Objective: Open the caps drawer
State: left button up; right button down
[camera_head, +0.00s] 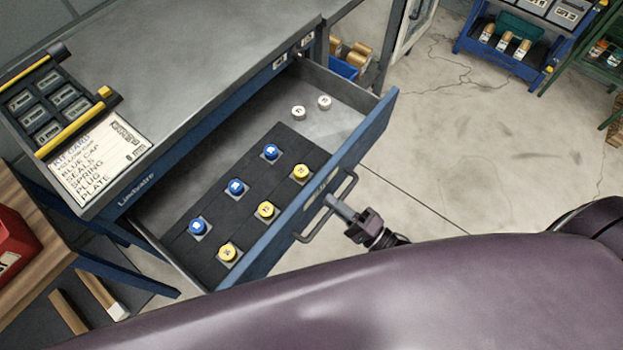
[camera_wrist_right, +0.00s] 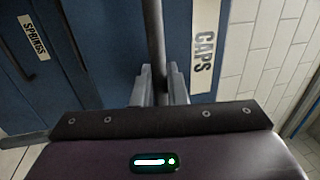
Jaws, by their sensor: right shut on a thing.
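The caps drawer (camera_head: 365,135) is pulled well out of the grey-topped workbench (camera_head: 205,45) in the head view. Inside it, blue caps (camera_head: 236,187) and yellow caps (camera_head: 266,209) sit in a dark insert, and two white caps (camera_head: 298,112) lie towards the far end. My right gripper (camera_head: 343,207) is shut on the dark bar handle (camera_head: 350,186) on the drawer front. In the right wrist view the handle (camera_wrist_right: 154,45) runs between the fingers (camera_wrist_right: 157,85), beside the CAPS label (camera_wrist_right: 204,45). My left gripper is not in view.
A kit tray (camera_head: 48,100) and a kit card (camera_head: 100,165) lie on the bench top at left. A SPRINGS label (camera_wrist_right: 33,37) marks a neighbouring front. Racks (camera_head: 515,40) stand at the back right. The floor (camera_head: 450,150) right of the drawer is clear.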

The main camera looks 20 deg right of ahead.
jog(key=shift+r+p+v, duration=0.15)
jog(key=shift+p+v, duration=0.05)
jog(key=shift+v, duration=0.65)
jog(key=shift+r+p+v, duration=0.15)
jog(key=shift+r+v, duration=0.05)
jog(key=shift+v, duration=0.65)
jog(key=shift+r+p+v, duration=0.15)
jog(key=shift+p+v, duration=0.05)
jog(key=shift+v, duration=0.65)
jog(key=shift+d, duration=0.1)
jog(key=c, duration=1.8)
grip_release()
jog(key=shift+s, duration=0.1)
jog(key=b+v, duration=0.1)
jog(key=v, duration=0.6)
jog(key=shift+s+d+f, duration=0.1)
jog(key=shift+s+d, duration=0.15)
jog(key=shift+s, duration=0.05)
